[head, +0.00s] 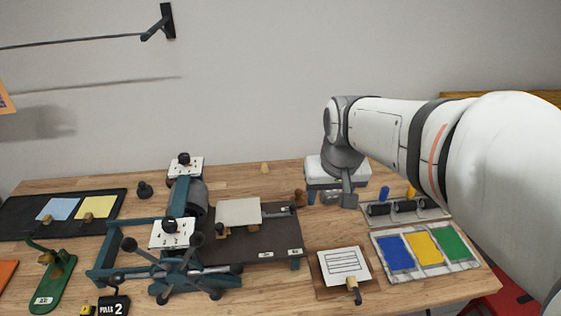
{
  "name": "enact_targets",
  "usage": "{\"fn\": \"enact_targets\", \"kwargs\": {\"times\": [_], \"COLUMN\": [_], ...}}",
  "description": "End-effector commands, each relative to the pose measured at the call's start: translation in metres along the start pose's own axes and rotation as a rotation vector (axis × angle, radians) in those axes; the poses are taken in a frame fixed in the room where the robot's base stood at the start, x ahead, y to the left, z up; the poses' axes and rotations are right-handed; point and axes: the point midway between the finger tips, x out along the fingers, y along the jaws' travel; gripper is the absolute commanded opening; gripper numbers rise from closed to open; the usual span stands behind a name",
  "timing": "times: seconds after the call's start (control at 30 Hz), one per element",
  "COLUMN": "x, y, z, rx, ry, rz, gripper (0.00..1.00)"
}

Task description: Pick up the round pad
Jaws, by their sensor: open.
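I cannot clearly tell which thing is the round pad. A small dark rounded piece with a knob (145,189) stands on the wooden table at the back left, and it may be the pad. A small brown piece (299,198) stands right of the press bed, and its shape is unclear. My gripper (340,199) points down at the right, in front of a white-topped block (313,172), far from the dark piece. It is open, and nothing shows between its fingers.
A teal press (187,197) with a dark bed (268,239) fills the middle. Ink trays (479,264) in blue, yellow and green lie at the right, near a roller rack (433,214). A dark mat (25,219) with two sheets lies left. Some back table is clear.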

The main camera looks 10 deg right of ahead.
Motion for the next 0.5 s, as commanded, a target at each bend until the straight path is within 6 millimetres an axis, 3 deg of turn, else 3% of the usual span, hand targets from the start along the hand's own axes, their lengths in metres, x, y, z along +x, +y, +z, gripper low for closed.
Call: {"fn": "enact_targets", "kwargs": {"times": [0.03, 0.2, 0.5], "x": [0.018, 0.064, 0.171], "y": [-0.002, -0.007, -0.015], "z": [-0.021, -0.084, -0.171], "rx": [0.009, 0.047, 0.111], "ry": [-0.018, -0.053, -0.106], "rz": [0.002, 0.008, 0.023], "gripper": [0.54, 0.54, 0.54]}}
